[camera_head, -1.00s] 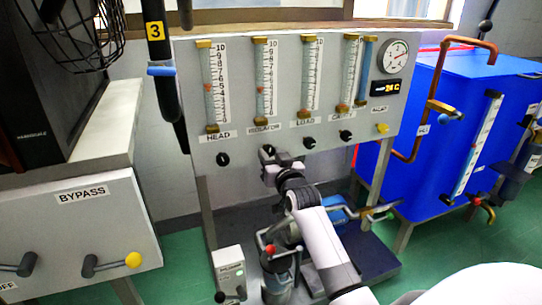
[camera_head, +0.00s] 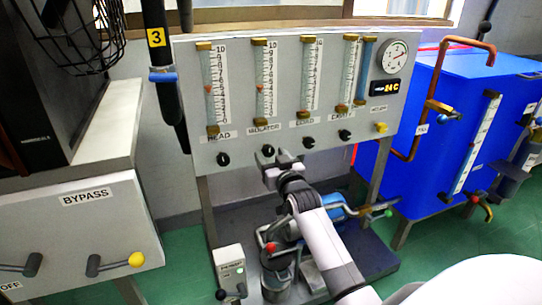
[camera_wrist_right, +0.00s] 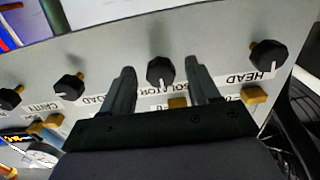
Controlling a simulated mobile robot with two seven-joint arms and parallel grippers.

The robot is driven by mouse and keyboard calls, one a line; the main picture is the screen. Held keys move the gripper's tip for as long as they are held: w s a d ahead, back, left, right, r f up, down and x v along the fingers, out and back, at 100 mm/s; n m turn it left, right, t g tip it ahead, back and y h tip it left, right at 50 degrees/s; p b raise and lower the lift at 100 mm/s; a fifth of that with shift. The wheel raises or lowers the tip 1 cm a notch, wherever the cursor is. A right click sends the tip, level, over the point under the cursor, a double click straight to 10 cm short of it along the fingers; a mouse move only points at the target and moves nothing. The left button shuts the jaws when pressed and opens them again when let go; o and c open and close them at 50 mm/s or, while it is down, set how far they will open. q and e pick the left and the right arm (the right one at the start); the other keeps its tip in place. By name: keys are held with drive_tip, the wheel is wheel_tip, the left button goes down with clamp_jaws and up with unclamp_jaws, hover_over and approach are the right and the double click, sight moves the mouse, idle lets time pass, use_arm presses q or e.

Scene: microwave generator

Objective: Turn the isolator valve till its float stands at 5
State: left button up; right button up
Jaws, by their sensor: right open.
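The isolator valve knob (camera_head: 267,150) is black and sits under the isolator tube on the grey panel. Its red-orange float (camera_head: 263,89) stands a little below the middle of the scale, at about 4. My right gripper (camera_head: 273,157) is open in front of the panel at this knob. In the right wrist view the isolator knob (camera_wrist_right: 160,71), with a white pointer mark, lies between the two separated fingers (camera_wrist_right: 158,66), with visible gaps on both sides. My left gripper is not in view.
The head knob (camera_head: 223,159) and the load knob (camera_head: 308,142) flank the isolator knob. A yellow knob (camera_head: 381,127) is farther right. A blue tank (camera_head: 470,120) stands right, and the bypass cabinet (camera_head: 75,235) left.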

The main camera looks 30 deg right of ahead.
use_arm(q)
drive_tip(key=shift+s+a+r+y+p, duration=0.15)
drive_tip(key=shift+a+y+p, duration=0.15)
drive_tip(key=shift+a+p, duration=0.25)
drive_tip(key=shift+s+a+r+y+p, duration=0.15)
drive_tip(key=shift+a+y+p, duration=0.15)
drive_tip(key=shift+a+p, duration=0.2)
use_arm(e)
drive_tip(key=v, duration=0.6)
drive_tip(key=shift+s, duration=0.2)
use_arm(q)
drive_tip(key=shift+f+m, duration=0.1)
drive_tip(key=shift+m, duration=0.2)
use_arm(e)
drive_tip(key=shift+a, duration=0.1)
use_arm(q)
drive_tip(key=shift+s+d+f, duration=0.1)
